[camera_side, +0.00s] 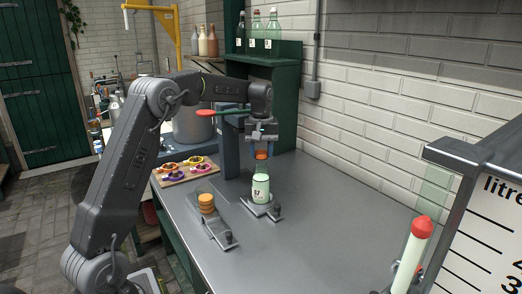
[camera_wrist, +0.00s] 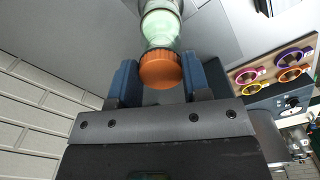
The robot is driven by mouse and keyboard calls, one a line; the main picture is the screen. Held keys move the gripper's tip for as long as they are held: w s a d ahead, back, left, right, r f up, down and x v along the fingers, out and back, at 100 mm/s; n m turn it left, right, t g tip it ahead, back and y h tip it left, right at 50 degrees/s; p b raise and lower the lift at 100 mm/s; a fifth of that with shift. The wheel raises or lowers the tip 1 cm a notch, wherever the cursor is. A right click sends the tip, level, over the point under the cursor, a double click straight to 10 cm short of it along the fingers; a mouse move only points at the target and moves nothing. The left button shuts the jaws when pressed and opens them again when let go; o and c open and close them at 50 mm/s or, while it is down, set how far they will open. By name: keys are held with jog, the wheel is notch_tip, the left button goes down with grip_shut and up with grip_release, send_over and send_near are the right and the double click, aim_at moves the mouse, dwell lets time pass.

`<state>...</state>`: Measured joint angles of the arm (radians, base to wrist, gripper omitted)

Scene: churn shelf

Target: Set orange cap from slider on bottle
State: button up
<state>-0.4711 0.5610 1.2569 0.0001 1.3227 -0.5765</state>
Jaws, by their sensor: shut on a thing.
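My gripper (camera_side: 262,150) is shut on an orange cap (camera_side: 262,155), which shows between the two blue fingers in the wrist view (camera_wrist: 160,70). A pale green glass bottle (camera_side: 261,189) with a label stands upright on a metal plate (camera_side: 275,210) on the counter. The cap is directly above the bottle's neck; in the wrist view the bottle (camera_wrist: 162,25) lines up behind the cap. I cannot tell whether the cap touches the mouth. The slider (camera_side: 221,232) stands left of the bottle and holds a stack of orange caps (camera_side: 206,204).
A wooden board (camera_side: 185,171) with several colourful rings lies at the back left. A green shelf (camera_side: 285,60) with bottles stands behind. A measuring gauge with a red-topped tube (camera_side: 422,227) is at the front right. The counter (camera_side: 330,220) right of the bottle is clear.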

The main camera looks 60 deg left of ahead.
jog(key=shift+f, duration=0.5)
jog(key=shift+f, duration=0.15)
jog(key=shift+f, duration=0.25)
jog(key=shift+f, duration=0.3)
dwell(0.5)
jog(key=o, duration=1)
jog(key=shift+c, duration=0.2)
jog(key=shift+c, duration=0.7)
jog(key=shift+r, duration=0.15)
